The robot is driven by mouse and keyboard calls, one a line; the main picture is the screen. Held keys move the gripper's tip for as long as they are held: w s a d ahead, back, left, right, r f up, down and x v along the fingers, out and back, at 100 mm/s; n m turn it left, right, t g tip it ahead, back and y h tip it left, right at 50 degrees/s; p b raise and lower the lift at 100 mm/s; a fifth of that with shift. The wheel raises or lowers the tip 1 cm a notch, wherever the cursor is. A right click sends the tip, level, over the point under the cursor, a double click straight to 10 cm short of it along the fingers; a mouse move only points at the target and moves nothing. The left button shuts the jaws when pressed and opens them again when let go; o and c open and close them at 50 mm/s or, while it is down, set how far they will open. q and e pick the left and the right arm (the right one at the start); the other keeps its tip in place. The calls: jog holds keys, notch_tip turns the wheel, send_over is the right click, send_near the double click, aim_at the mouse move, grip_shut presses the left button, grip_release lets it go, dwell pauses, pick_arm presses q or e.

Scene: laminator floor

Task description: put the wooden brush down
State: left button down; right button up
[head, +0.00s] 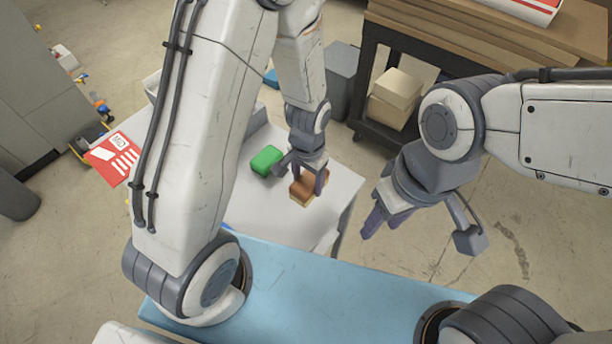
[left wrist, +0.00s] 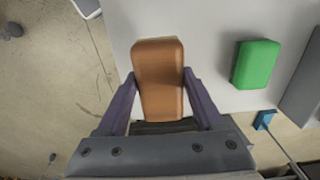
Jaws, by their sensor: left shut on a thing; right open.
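The wooden brush (head: 300,197) is a brown block with a paler underside, near the right edge of the white table (head: 338,190). My left gripper (head: 308,182) is shut on it from above. In the left wrist view the brush (left wrist: 159,75) sits between the two purple fingers, over the white tabletop. I cannot tell whether its underside touches the table. My right gripper (head: 378,222) is open and empty, out over the floor to the right of the table.
A green block (head: 266,160) lies on the table left of the brush; it also shows in the left wrist view (left wrist: 256,64). A red and white sign (head: 113,158) is at the table's left. A dark cart with boxes (head: 393,95) stands behind. Bare tabletop lies in front of the brush.

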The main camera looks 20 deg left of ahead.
aim_at(306, 175)
pick_arm(q)
jog(key=w+f, duration=0.1)
jog(key=w+a, duration=0.1)
jog(key=shift+w+f, duration=0.4)
notch_tip(306, 175, down, 4)
jog(key=shift+r+p, duration=0.15)
jog(key=shift+p, duration=0.5)
jog(key=shift+f, duration=0.2)
jog(key=shift+f, duration=0.15)
grip_release()
